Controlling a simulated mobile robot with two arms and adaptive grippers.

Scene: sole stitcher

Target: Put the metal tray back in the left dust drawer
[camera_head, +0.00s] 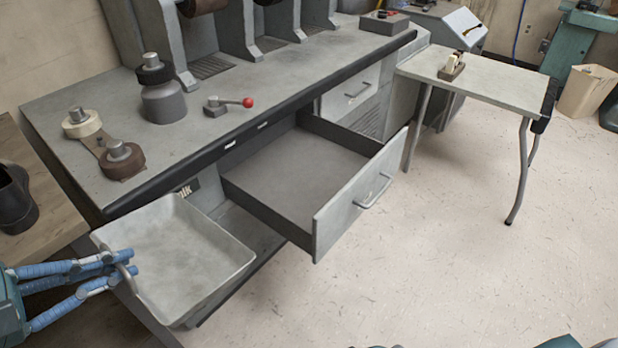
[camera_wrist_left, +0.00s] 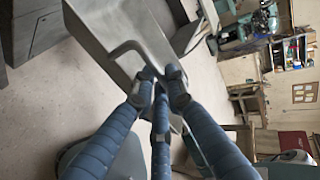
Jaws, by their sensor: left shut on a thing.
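The metal tray (camera_head: 175,255) is a pale grey, shallow open box, empty, at the lower left of the head view. My left gripper (camera_head: 124,268) is shut on the handle at the tray's left end. The left dust drawer (camera_head: 345,215) is pulled far out under the bench, with a grey front and bar handle. Its inside looks empty. The tray is outside it, to its left, before the bench's front edge. My right gripper is not seen.
The bench top (camera_head: 285,95) holds a dark-topped canister (camera_head: 163,100), rollers (camera_head: 120,158) and a red-knobbed lever (camera_head: 228,104). A small side table (camera_head: 490,82) stands right. The floor before the drawer is clear.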

